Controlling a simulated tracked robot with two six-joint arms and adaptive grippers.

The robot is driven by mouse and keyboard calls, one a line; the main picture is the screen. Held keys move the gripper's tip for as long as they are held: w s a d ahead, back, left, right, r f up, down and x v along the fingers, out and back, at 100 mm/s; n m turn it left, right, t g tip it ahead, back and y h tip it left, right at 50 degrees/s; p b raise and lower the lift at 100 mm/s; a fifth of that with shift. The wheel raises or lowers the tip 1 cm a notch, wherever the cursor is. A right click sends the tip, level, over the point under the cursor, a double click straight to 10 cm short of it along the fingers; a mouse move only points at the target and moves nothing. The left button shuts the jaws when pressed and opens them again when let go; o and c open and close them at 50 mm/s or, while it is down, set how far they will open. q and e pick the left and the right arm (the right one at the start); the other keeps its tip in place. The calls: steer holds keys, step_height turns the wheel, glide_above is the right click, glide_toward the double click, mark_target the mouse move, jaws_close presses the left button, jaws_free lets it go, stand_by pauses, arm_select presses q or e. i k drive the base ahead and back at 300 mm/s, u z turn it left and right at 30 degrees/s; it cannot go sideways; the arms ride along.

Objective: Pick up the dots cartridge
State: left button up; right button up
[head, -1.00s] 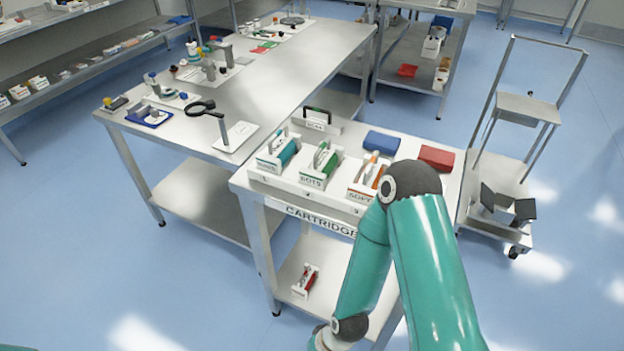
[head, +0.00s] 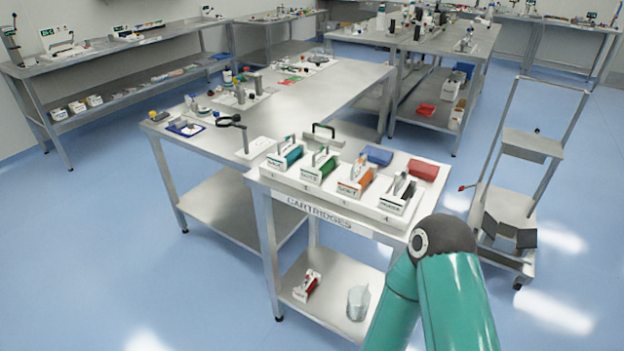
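The dots cartridge (head: 318,168) is a white holder with a green roll and a handle, in the second place from the left on the cartridge stand. Its label is small now, but it read DOTS a second ago. To its left is a teal cartridge (head: 285,158). To its right are an orange cartridge (head: 355,180) and a black one (head: 398,194). All stand upright in a row on a white tray (head: 335,192). Neither gripper is in view; only a teal link of my arm shows at the lower right, apart from the cartridges.
A blue box (head: 377,155) and a red box (head: 423,170) lie behind the row. A red cartridge (head: 308,285) and a clear beaker (head: 358,303) stand on the lower shelf. A trolley (head: 505,225) stands on the right. Floor in front is clear.

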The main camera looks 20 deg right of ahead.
mark_target(329, 161)
steer(key=z, duration=0.15)
steer(key=i, duration=0.9)
steer(key=u, duration=0.05)
